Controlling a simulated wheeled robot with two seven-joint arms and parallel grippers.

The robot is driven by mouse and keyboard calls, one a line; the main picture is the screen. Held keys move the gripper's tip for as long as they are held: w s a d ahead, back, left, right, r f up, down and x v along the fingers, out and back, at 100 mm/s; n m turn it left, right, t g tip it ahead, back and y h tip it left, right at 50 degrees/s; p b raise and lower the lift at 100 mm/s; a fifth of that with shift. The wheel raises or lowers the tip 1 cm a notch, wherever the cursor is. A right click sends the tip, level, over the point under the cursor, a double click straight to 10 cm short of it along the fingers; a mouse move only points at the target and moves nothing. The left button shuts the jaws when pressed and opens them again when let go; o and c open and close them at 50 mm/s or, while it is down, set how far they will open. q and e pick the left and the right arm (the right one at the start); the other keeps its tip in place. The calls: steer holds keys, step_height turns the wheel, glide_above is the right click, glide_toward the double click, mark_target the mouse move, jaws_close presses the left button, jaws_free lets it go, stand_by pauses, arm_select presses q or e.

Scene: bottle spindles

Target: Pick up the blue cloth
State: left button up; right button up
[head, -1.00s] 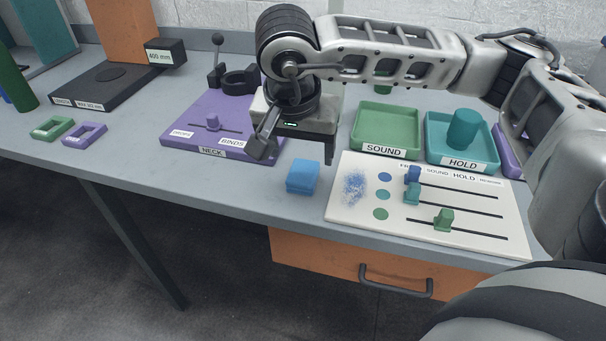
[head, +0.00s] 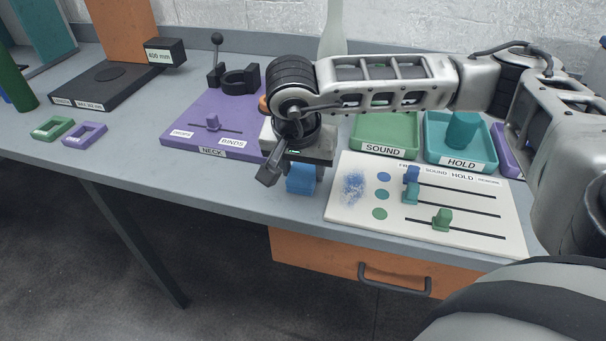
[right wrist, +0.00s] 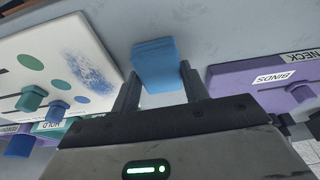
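The blue cloth (head: 301,184) is a small folded block on the grey table near its front edge, left of the white board. My right gripper (head: 296,176) is over it with its fingers apart, hiding the cloth's upper part in the head view. In the right wrist view the cloth (right wrist: 156,62) lies between and beyond the two open fingers (right wrist: 160,85). Its near end sits between the fingertips; I cannot tell whether they touch it. My left gripper is not in view.
The white board (head: 345,212) with sliders and a blue smudge lies close to the right of the cloth. The purple NECK base (head: 190,138) stands to the left. Green SOUND (head: 358,135) and teal HOLD (head: 432,140) trays are behind the board. Bare table lies at front left.

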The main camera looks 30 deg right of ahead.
mark_target(303, 167)
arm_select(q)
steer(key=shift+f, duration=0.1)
arm_select(e)
steer(key=shift+r, duration=0.15)
steer(key=shift+r, duration=0.25)
step_height(303, 167, up, 2)
steer(key=shift+r+b, duration=0.15)
steer(key=shift+b, duration=0.2)
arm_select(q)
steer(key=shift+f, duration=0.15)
arm_select(e)
steer(key=s+a+r, duration=0.8)
steer(key=a+r, duration=0.2)
steer(key=a, duration=0.1)
steer(key=shift+s+a, duration=0.15)
steer(key=shift+s, duration=0.05)
